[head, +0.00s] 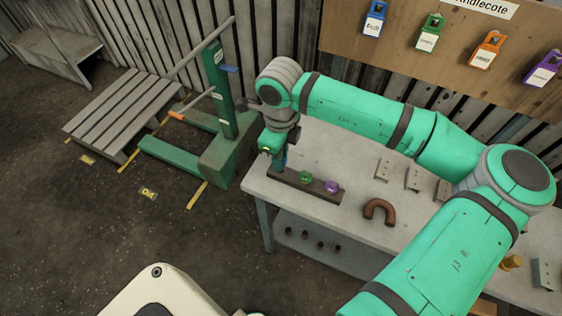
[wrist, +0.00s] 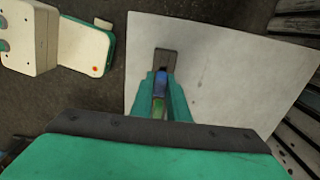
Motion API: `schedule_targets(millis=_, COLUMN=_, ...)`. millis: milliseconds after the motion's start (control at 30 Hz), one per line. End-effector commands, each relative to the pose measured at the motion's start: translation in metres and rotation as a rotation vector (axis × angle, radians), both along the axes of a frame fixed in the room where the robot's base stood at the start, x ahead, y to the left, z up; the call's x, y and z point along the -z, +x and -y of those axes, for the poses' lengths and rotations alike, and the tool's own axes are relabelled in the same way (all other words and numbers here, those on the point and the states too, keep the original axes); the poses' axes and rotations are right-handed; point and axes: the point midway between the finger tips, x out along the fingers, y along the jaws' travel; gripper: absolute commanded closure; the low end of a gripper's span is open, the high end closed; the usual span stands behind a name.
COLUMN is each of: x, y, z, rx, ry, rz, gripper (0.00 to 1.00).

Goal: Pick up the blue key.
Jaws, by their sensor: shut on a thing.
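My gripper (head: 277,156) is at the left end of the dark key rack (head: 318,188) on the bench. In the wrist view its two fingers (wrist: 162,92) are closed on the blue key (wrist: 160,83), close above the rack. In the head view the blue key is mostly hidden by my gripper. I cannot tell whether it still touches the rack. A green key (head: 305,177) and a purple key (head: 331,187) stand in the rack to the right of my gripper.
The grey bench (head: 350,215) also holds a brown U-shaped part (head: 379,211) and several metal brackets. Coloured padlocks (head: 430,33) hang on the board behind. A green pallet truck (head: 222,140) stands left of the bench. My arm spans above the bench.

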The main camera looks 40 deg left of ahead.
Motion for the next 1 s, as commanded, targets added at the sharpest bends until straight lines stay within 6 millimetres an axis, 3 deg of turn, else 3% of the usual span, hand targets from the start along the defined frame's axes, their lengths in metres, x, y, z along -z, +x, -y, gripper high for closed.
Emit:
schedule_targets(millis=233, x=-0.052, y=-0.036, z=0.025, rx=-0.001, ry=0.000, rz=0.003, gripper=1.00)
schedule_targets(millis=400, x=-0.069, y=-0.070, z=0.047, rx=0.000, ry=-0.001, rz=0.002, gripper=1.00)
schedule_targets(millis=700, x=-0.088, y=-0.105, z=0.070, rx=0.002, ry=-0.001, rz=0.000, gripper=1.00)
schedule_targets(millis=1000, x=-0.091, y=-0.112, z=0.074, rx=0.003, ry=0.000, rz=-0.001, gripper=1.00)
